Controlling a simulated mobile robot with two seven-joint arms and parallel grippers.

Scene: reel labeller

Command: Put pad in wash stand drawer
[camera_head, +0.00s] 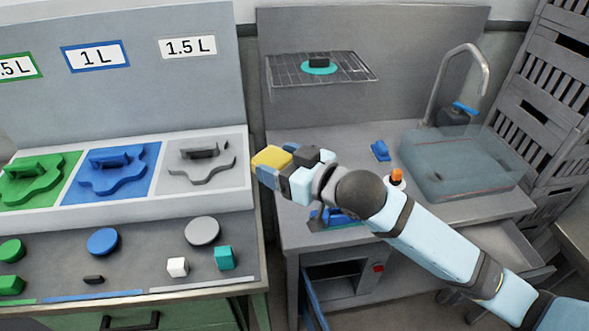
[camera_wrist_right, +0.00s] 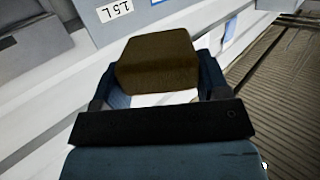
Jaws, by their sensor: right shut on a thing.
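A yellow pad (camera_head: 271,157) is held in the jaws of my right gripper (camera_head: 268,168). In the right wrist view the pad (camera_wrist_right: 158,62) looks brown and sits between the two fingers of the gripper (camera_wrist_right: 158,85). The gripper is in the air at the left front of the wash stand (camera_head: 365,130), beside the labelling bench. A drawer (camera_head: 500,245) shows pulled out at the stand's right front, partly behind my right arm. My left gripper is not in view.
The stand holds a sink (camera_head: 465,165), a tap (camera_head: 482,70), a small blue item (camera_head: 380,150) and a wire shelf (camera_head: 345,72). A blue door (camera_head: 312,300) stands open below. The labelling bench (camera_head: 130,270) at left carries coloured parts. A slatted rack (camera_head: 545,110) stands at right.

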